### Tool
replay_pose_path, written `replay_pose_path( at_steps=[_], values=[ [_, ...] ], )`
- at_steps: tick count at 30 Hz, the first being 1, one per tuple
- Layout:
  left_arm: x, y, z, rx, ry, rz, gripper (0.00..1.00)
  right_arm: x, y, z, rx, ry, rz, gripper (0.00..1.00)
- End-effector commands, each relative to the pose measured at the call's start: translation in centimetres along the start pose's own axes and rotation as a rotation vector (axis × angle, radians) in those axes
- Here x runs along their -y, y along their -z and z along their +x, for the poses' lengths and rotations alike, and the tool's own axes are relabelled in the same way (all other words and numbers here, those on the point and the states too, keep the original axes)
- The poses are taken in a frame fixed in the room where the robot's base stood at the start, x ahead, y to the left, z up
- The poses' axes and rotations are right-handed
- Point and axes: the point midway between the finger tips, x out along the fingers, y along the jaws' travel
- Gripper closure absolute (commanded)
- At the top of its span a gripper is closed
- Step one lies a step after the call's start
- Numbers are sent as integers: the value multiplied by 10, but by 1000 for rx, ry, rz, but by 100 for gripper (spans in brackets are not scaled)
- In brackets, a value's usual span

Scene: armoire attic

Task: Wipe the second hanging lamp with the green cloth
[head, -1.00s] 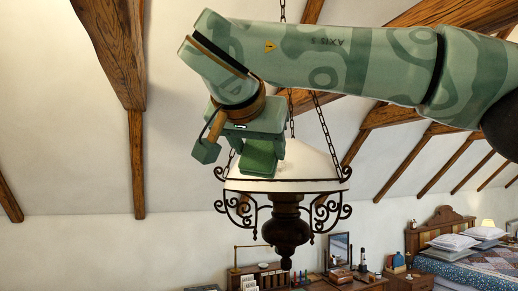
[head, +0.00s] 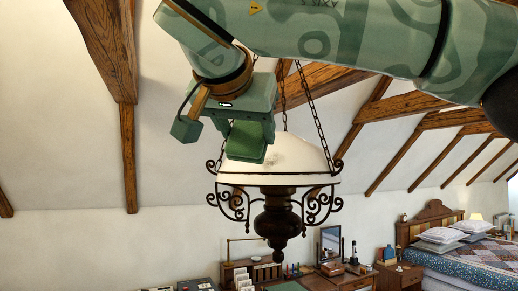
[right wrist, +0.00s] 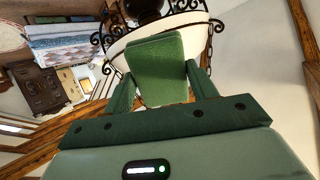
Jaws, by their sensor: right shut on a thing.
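The hanging lamp (head: 310,158) has a white dome shade, a dark scrolled metal frame and chains. It hangs in the middle of the head view and shows upside down in the right wrist view (right wrist: 195,30). My right gripper (right wrist: 157,78) is shut on the green cloth (right wrist: 155,62), a flat block between its fingers. In the head view the cloth (head: 247,143) overlaps the upper left of the shade; whether it touches cannot be told. Part of the shade is hidden behind the cloth and gripper. My left gripper is out of view.
Dark wooden beams (head: 104,45) run along the sloping white ceiling. A desk with a mirror (head: 330,242) stands below and behind the lamp. A bed (head: 460,255) is at the right. The air left of the lamp is clear.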

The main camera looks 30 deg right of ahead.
Motion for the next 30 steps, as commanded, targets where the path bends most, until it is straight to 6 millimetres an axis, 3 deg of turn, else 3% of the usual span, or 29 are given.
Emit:
replay_pose_path(
  at_steps=[5,18,30],
  values=[
    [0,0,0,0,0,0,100,0,-1,8,2,-1,0,61],
    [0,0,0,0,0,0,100,0,-3,56,2,2,0,61],
    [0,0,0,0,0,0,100,0,-3,65,1,3,0,61]
  ],
)
